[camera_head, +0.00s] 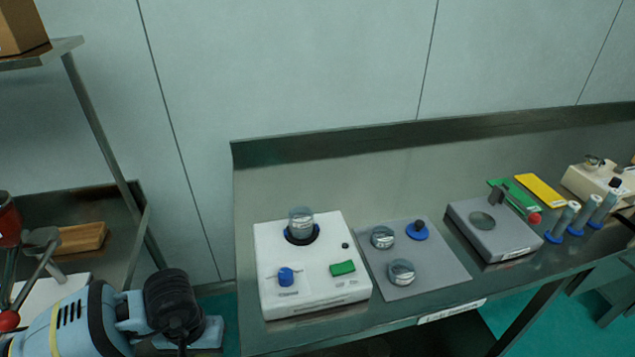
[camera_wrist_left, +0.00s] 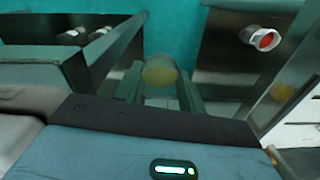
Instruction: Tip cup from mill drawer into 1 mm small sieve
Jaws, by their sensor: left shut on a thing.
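In the left wrist view, my left gripper (camera_wrist_left: 160,88) is shut on a clear round cup (camera_wrist_left: 159,72) with yellowish contents. The cup sits between the two fingertips; I cannot tell its exact tilt. In the head view the gripper and cup are out of frame. A small clear and metal sieve (camera_head: 301,221) stands on the white sieve shaker (camera_head: 312,268). Two more small sieves, one behind (camera_head: 382,238) and one in front (camera_head: 401,272), lie on a grey mat (camera_head: 436,272). Their mesh sizes are unreadable. No mill drawer can be made out.
A blue-based black-knobbed piece (camera_head: 417,230) shares the mat. A grey device (camera_head: 495,232), green pad (camera_head: 512,195), yellow pad (camera_head: 540,190) and several blue-based cylinders stand farther right. A shelf rack with a wooden tray (camera_head: 82,238) is at left. In the wrist view, a metal-rimmed red item (camera_wrist_left: 264,39) appears.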

